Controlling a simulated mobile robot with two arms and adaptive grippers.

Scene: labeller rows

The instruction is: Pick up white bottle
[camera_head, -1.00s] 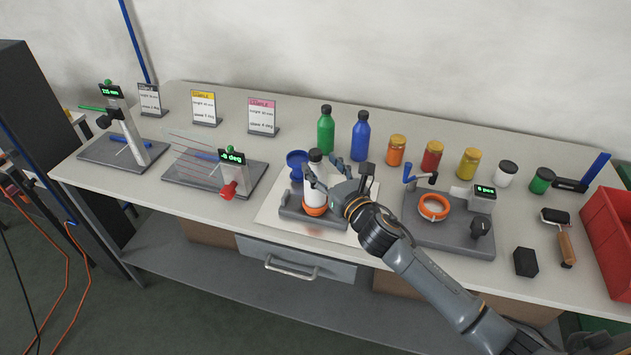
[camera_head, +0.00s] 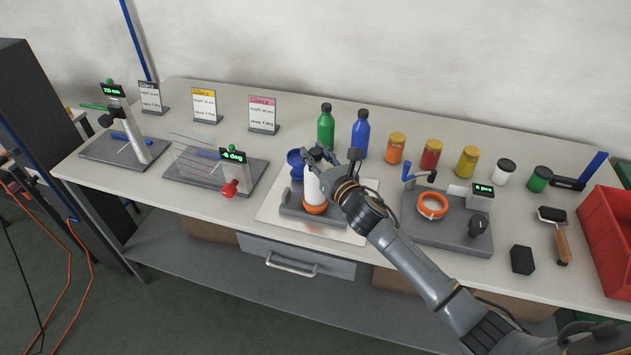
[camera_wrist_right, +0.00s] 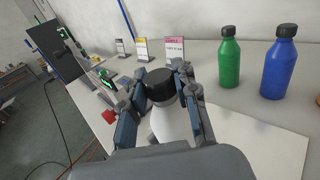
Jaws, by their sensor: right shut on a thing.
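The white bottle (camera_head: 312,189) has a black cap and stands upright in an orange ring (camera_head: 315,209) on a grey fixture on the white mat. My right gripper (camera_head: 324,161) is shut on the bottle's upper part, reaching in from the right. In the right wrist view the fingers (camera_wrist_right: 163,104) lie on both sides of the bottle (camera_wrist_right: 170,125), just below its black cap. The gripper hides part of the bottle's right side in the head view. My left gripper is not in view.
A blue cup-like piece (camera_head: 296,163) is close behind the bottle. A green bottle (camera_head: 326,130) and a blue bottle (camera_head: 360,137) stand farther back. A grey fixture with an orange ring (camera_head: 432,206) is at right, beside several jars. A red bin (camera_head: 603,240) stands at the far right.

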